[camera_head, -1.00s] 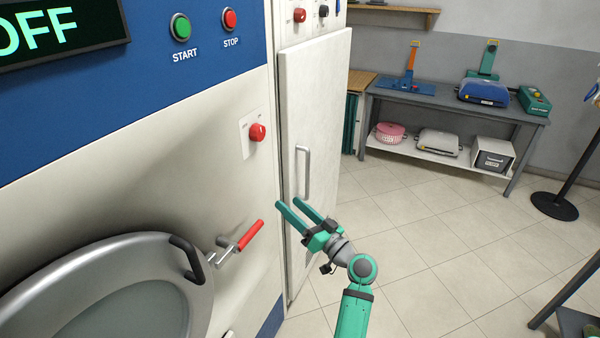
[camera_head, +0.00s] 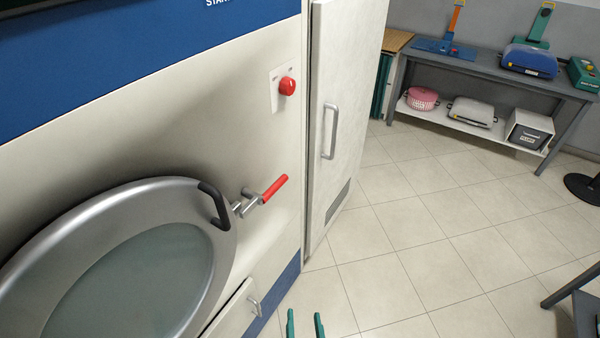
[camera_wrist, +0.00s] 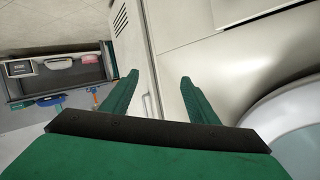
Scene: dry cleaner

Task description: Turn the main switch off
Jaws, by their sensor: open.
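A red knob (camera_head: 287,86) on a small white plate is set in the machine's cream front panel, above the red-handled lever (camera_head: 267,194). The plate's lettering is too small to read. The knob is the likeliest main switch in view, but I cannot confirm it. My gripper (camera_head: 305,324) shows only its two green fingertips at the bottom edge of the head view, low and well apart from the knob. In the wrist view my gripper (camera_wrist: 158,82) is open with nothing between its fingers. The knob does not show in the wrist view.
A round metal door (camera_head: 225,235) with a black handle bulges from the machine at left. A tall white cabinet door (camera_head: 345,110) stands to the right of the knob. A grey table (camera_head: 480,75) with equipment is at the back right. Tiled floor (camera_head: 440,240) is free between.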

